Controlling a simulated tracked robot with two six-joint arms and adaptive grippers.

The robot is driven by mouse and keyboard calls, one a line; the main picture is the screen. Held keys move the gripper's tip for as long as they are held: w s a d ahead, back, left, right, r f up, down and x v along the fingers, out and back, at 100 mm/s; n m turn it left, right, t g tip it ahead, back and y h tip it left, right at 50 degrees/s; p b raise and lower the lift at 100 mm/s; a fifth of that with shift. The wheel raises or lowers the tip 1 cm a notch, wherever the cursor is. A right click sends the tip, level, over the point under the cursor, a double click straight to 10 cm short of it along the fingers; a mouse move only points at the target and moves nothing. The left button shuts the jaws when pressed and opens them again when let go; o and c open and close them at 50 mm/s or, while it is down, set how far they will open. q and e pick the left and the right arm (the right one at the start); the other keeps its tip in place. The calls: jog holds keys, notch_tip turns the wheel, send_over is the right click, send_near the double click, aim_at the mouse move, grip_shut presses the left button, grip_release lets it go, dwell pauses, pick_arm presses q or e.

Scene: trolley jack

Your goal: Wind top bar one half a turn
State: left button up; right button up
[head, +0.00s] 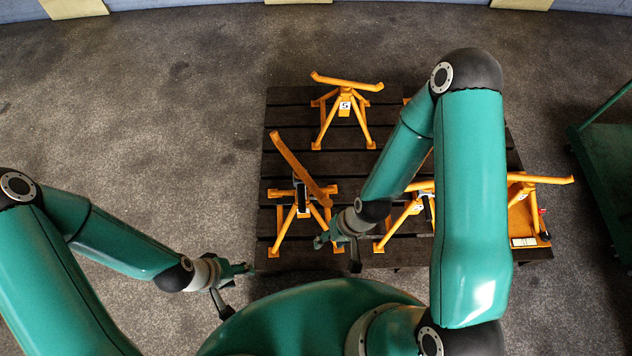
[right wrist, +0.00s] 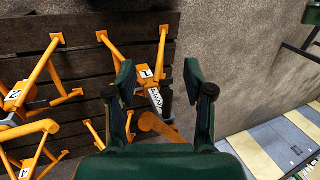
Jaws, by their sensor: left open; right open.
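The stand labelled 1 (right wrist: 146,74) shows between my right gripper's fingers in the right wrist view; I see no contact. Its orange top bar (right wrist: 158,127) shows below the label, partly hidden by the gripper. A black part (right wrist: 166,103) sits beside the label. In the head view an orange stand at front left (head: 279,238), probably the same one, carries a slanting top bar (head: 290,158). My right gripper (head: 337,257) is open just right of and in front of that stand; it also shows in the right wrist view (right wrist: 159,78). My left gripper (head: 239,289) is open and empty, left of the pallet's front edge.
Other orange stands share the dark slatted pallet (head: 285,97): one labelled 5 (head: 345,107) at the back, and others at right, partly behind my right arm. The stand labelled 2 (right wrist: 14,95) is left in the wrist view. A green trolley (head: 605,155) stands right. Floor at left is clear.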

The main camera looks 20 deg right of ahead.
jog(key=w+d+n+b, duration=0.1)
jog(key=w+b, duration=0.1)
jog(key=w, duration=0.2)
jog(key=w+n+b, duration=0.1)
jog(key=w+b, duration=0.1)
jog(key=w, duration=0.3)
jog(key=w+d+b, duration=0.1)
jog(key=w+b, duration=0.1)
jog(key=w, duration=0.3)
jog(key=shift+w+d+f+n+g, duration=0.15)
jog(key=shift+d+n+g, duration=0.15)
jog(key=shift+n, duration=0.1)
jog(key=w+d+r+n+b, duration=0.1)
jog(key=w+d+r+b, duration=0.15)
jog(key=w+r, duration=0.25)
jog(key=n+g+b, duration=0.1)
jog(key=n+b, duration=0.1)
send_near(314, 183)
jog(key=x, duration=1)
jog(key=shift+b, duration=0.4)
